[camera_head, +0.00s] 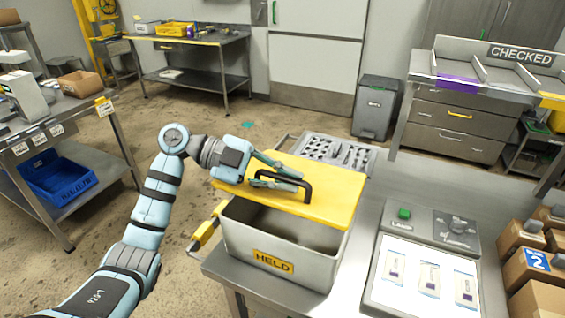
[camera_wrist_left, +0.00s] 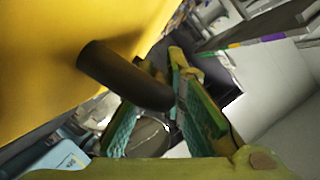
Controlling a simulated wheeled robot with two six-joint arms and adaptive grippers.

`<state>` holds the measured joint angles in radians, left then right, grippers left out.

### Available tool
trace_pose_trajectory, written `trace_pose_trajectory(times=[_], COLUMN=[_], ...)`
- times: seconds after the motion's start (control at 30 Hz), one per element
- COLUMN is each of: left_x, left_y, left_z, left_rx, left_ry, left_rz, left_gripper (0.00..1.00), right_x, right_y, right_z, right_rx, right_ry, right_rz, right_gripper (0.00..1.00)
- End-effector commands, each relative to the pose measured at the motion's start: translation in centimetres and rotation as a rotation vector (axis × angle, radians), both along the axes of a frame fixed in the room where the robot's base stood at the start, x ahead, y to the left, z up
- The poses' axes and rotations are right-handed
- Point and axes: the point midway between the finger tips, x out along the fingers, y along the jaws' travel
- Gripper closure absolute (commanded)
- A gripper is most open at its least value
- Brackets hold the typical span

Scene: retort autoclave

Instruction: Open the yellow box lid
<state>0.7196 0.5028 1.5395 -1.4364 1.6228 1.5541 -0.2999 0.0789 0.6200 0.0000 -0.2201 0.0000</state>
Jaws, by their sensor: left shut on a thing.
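The box is a pale grey bin with a yellow HELD label (camera_head: 273,262), standing at the left end of the steel bench. Its yellow lid (camera_head: 338,185) is raised at the front, and the dark inside shows through the gap below it. A black handle (camera_head: 307,194) stands on the lid. My left gripper (camera_head: 295,180) comes in from the left and is shut on the handle. The wrist view shows the handle (camera_wrist_left: 120,78) running between the two fingers, with the yellow lid (camera_wrist_left: 60,50) close by. My right gripper is out of view.
A perforated metal tray (camera_head: 338,150) lies behind the box. A control panel (camera_head: 430,225) with a green button and packets is to its right. Brown cartons (camera_head: 535,270) stand at the far right. Open floor lies left of the bench.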

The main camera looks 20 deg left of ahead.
Motion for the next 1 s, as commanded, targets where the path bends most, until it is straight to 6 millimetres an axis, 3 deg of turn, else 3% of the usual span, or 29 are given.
trace_pose_trajectory(times=[0.03,0.2,0.3,0.6,1.0], left_x=[0.4,2.0,2.9,4.5,4.8], left_y=[-0.1,-0.2,-0.2,-0.4,-0.3], left_z=[2.6,4.6,5.4,6.4,6.2], left_rx=[-0.002,0.006,0.011,0.018,0.021], left_ry=[0.032,0.151,0.21,0.312,0.326], left_rz=[0.0,-0.002,-0.002,-0.003,0.0], left_gripper=[1.0,1.0,1.0,1.0,1.0], right_x=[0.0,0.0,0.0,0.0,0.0], right_y=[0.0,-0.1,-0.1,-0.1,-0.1], right_z=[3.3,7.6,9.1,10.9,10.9], right_rx=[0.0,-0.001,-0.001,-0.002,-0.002], right_ry=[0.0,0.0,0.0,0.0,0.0], right_rz=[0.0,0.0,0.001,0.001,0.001], right_gripper=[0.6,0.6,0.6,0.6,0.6])
